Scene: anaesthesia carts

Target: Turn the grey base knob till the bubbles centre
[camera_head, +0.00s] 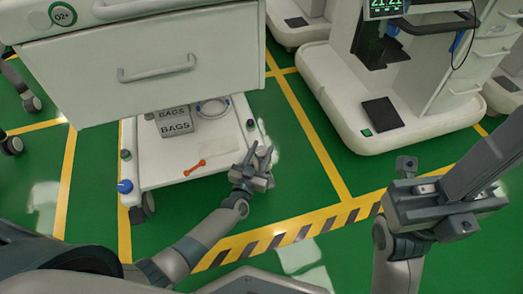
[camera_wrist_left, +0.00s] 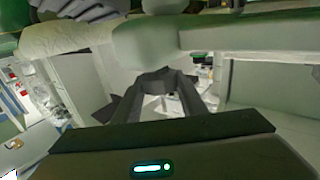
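My left gripper (camera_head: 262,153) reaches over the front right corner of the white cart base, with its two fingers spread. In the left wrist view its dark fingers (camera_wrist_left: 160,78) point at a large pale grey rounded shape, which I cannot clearly identify. A small grey knob (camera_head: 250,125) stands on the right edge of the base, just beyond the fingertips; contact is not visible. A dark grey knob (camera_head: 125,154) and a blue knob (camera_head: 124,186) sit at the left edge. I cannot make out the bubbles. My right gripper (camera_head: 440,195) is at the right, far from the knobs; its finger gap is unclear.
The cart's drawer front (camera_head: 150,70) overhangs the base. An orange wrench-like tool (camera_head: 194,167), grey BAGS boxes (camera_head: 176,124) and a coiled tube (camera_head: 212,107) lie on the base. A second white cart (camera_head: 400,135) stands right. Green floor (camera_head: 300,160) between the carts is clear.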

